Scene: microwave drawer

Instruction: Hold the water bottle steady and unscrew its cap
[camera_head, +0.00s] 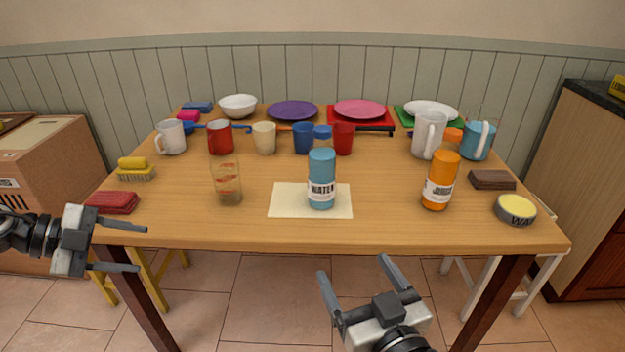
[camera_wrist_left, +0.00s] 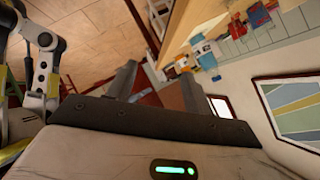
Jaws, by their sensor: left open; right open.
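The water bottle (camera_head: 321,181) is light blue with a white "WATER" label. It stands upright on a cream paper sheet (camera_head: 285,202) in the middle of the table. Its cap (camera_head: 322,135) is blue and sits at its top. My left gripper (camera_head: 142,248) is open and empty at the table's front left edge, far to the left of the bottle. My right gripper (camera_head: 352,272) is open and empty in front of the table's front edge, below the bottle in the picture.
A smeared glass (camera_head: 228,184) stands left of the bottle, and an orange bottle (camera_head: 440,180) stands right of it. Cups and a white pitcher (camera_head: 428,134) stand behind. A red sponge (camera_head: 112,203) is near my left gripper. The table's front strip (camera_head: 330,232) is clear.

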